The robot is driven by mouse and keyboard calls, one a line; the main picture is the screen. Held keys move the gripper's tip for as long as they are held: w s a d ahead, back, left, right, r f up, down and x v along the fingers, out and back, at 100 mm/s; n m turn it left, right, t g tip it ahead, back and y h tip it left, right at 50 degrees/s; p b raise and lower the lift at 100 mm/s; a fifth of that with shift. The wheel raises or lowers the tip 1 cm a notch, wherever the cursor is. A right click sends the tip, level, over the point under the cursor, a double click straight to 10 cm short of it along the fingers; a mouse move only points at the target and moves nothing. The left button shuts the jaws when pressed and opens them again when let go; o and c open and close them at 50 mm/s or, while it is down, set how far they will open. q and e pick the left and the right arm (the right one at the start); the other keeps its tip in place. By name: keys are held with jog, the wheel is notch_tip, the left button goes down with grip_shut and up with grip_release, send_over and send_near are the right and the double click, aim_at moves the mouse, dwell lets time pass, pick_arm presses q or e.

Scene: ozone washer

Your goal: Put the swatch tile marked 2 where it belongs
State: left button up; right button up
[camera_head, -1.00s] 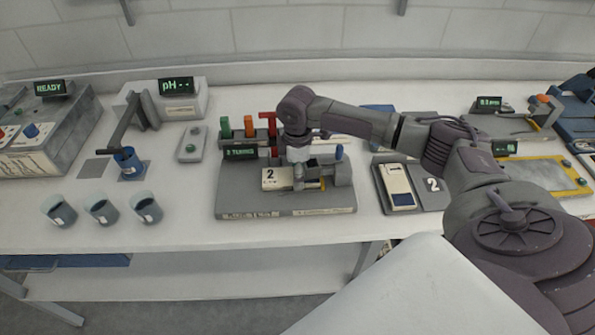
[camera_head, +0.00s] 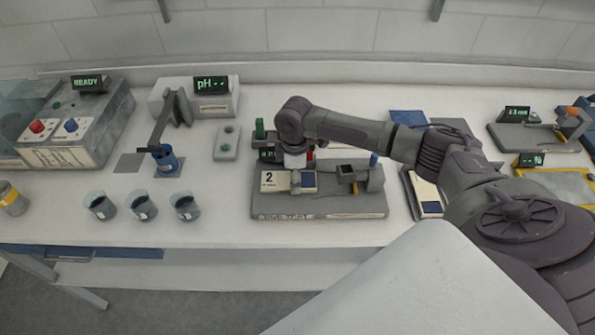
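The swatch tile marked 2 (camera_head: 275,181), cream with a dark blue patch on its right, is at the left part of the grey test stand (camera_head: 325,206). My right gripper (camera_head: 296,163) is directly above it, fingertips at its far edge. The tile keeps its place under the gripper between frames, so the gripper appears shut on it. I cannot tell its height above the stand. A grey tray (camera_head: 408,187) right of the stand holds another cream and blue tile (camera_head: 427,196); my arm hides the rest of the tray. My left gripper is out of view.
Three cups (camera_head: 141,206) stand at the table's front left. A blue cup (camera_head: 165,159), a pH meter (camera_head: 212,101) and a READY machine (camera_head: 88,118) are behind and left. The stand's grey block and arm (camera_head: 367,178) rise just right of the tile.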

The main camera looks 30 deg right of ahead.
jog(key=shift+w+a, duration=0.15)
jog(key=shift+a, duration=0.05)
jog(key=shift+d, duration=0.1)
jog(key=o, duration=1.3)
jog(key=shift+o, duration=0.2)
jog(key=shift+r, duration=0.2)
notch_tip(320, 180, up, 7)
jog(key=shift+r, duration=0.1)
